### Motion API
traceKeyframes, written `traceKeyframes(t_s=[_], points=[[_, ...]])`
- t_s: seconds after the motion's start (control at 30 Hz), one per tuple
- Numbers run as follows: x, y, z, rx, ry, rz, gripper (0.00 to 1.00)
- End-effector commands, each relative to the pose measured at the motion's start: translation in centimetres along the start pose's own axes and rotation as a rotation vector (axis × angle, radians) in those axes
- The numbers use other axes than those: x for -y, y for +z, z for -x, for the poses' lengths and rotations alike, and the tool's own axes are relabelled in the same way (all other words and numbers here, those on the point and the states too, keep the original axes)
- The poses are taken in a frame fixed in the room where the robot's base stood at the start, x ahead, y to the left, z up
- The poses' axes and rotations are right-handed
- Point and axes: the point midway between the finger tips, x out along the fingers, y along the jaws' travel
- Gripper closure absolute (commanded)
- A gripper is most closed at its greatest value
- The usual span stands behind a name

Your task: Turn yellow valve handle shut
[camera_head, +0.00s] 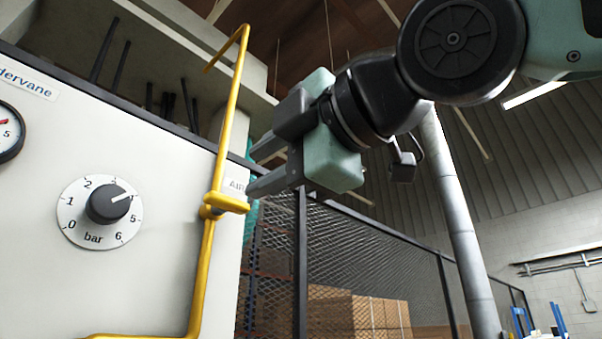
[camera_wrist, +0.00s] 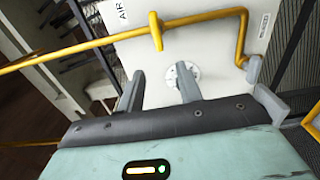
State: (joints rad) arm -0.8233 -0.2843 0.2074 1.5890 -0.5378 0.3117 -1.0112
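The yellow valve handle (camera_head: 228,203) sits on the upright yellow pipe (camera_head: 228,115) at the right edge of the white panel. It looks set crosswise to the pipe. In the wrist view the handle (camera_wrist: 156,31) also crosses the pipe, just beyond and above my fingertips. My gripper (camera_head: 254,172) is open and empty, to the right of the pipe and slightly above the handle. Its two fingers point toward the pipe; a gap to the handle seems to remain, though its depth is hard to judge. In the wrist view my gripper (camera_wrist: 160,70) has its fingers well apart.
The white panel (camera_head: 150,260) carries a bar dial (camera_head: 110,203) and a gauge (camera_head: 9,131) at left. An AIR label (camera_head: 236,185) is beside the handle. The pipe bends at top and bottom. A mesh fence (camera_head: 350,250) with cardboard boxes (camera_head: 355,312) behind stands at right.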

Motion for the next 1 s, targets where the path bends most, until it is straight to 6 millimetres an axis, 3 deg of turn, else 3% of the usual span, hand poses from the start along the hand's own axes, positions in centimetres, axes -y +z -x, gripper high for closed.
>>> traceKeyframes(t_s=[0.2,0.5,1.0], points=[[0.8,-0.1,2.8,-0.005,0.003,-0.003,0.65],[0.4,-0.1,4.8,-0.001,0.002,0.000,0.65],[0.0,0.0,5.3,0.000,-0.001,0.001,0.65]])
